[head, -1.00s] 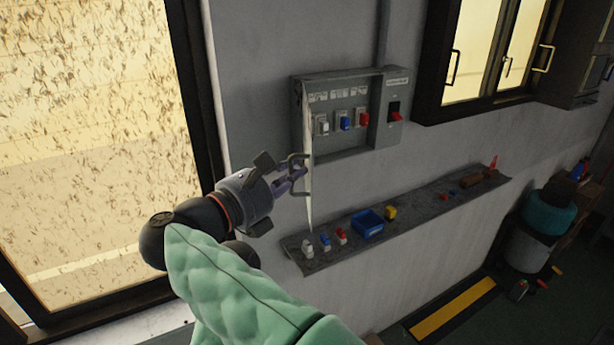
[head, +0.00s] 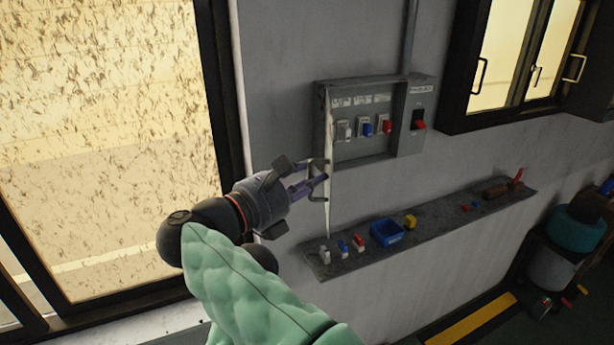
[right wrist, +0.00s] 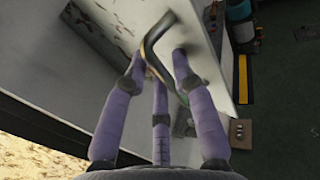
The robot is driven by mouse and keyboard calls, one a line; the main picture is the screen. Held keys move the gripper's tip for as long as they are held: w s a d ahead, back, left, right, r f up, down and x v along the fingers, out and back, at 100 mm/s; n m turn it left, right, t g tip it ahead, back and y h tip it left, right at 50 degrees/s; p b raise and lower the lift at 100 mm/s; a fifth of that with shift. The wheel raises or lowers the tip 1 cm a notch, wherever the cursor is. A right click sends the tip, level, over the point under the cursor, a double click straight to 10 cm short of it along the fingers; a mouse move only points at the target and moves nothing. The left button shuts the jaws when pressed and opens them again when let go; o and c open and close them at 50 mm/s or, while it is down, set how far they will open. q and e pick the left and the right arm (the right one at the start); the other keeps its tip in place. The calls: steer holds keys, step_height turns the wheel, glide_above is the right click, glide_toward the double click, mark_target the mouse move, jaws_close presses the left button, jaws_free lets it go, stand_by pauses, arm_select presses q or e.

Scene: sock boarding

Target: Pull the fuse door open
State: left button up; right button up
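The grey fuse box (head: 410,85) is on the wall, with a row of white, blue and red fuses (head: 366,128) inside it. Its pale fuse door (head: 328,200) stands swung out from the box on the left and shows almost edge-on. The door's dark bent handle (head: 313,165) faces my right gripper (head: 310,184). In the right wrist view the handle (right wrist: 155,38) passes between the purple fingers of the right gripper (right wrist: 160,75), which are closed in around it. The exact contact is partly hidden. My left gripper is in no view.
A wall shelf (head: 450,222) below the box holds small fuses, a blue bin (head: 386,232) and a yellow piece (head: 410,222). Windows flank the box. A teal-topped drum (head: 572,232) stands at the right. The wall left of the door is clear.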

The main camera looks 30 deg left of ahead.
steer(key=v, duration=1.2)
